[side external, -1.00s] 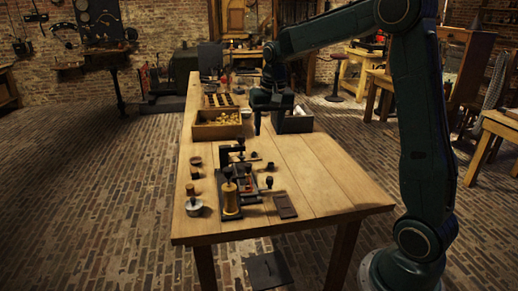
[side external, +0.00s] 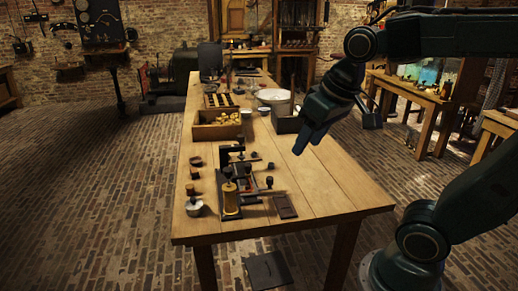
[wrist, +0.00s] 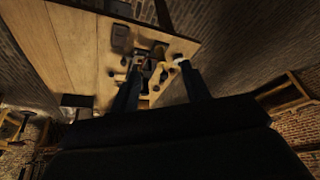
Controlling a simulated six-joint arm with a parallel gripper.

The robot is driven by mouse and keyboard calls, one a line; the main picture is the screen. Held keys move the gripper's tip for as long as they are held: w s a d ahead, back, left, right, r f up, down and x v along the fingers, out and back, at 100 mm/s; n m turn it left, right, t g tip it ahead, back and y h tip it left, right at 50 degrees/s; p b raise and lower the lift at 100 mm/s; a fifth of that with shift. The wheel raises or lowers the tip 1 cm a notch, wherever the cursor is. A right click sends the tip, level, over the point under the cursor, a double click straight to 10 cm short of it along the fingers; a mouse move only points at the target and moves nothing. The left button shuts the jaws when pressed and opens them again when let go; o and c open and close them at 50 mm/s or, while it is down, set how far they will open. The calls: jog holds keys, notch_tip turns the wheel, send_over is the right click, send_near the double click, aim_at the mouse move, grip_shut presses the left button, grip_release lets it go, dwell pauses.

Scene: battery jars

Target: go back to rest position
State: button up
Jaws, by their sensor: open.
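My gripper (side external: 308,139) is in the air above the right edge of the wooden table in the side view, with its dark fingers pointing down and to the left. In the wrist view the two fingers (wrist: 160,90) stand apart with nothing held between them. The table top (side external: 318,182) shows bare boards below my gripper. Beyond the fingers in the wrist view, the small apparatus (wrist: 150,72) on the table shows, small and dim.
A wooden box of brass parts (side external: 217,131) and a grey bin (side external: 285,122) stand mid-table. A white round dish (side external: 273,97) lies behind them. A brass cylinder (side external: 231,197) and a dark clamp stand (side external: 222,160) are at the front. The table's right front is clear.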

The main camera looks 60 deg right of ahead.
jog(key=s+a+f+n+t, duration=0.1)
jog(key=s+a+f+n, duration=0.1)
jog(key=s, duration=0.4)
jog(key=shift+s+a, duration=0.15)
jog(key=shift+s, duration=0.05)
jog(key=shift+w, duration=0.15)
dwell(1.4)
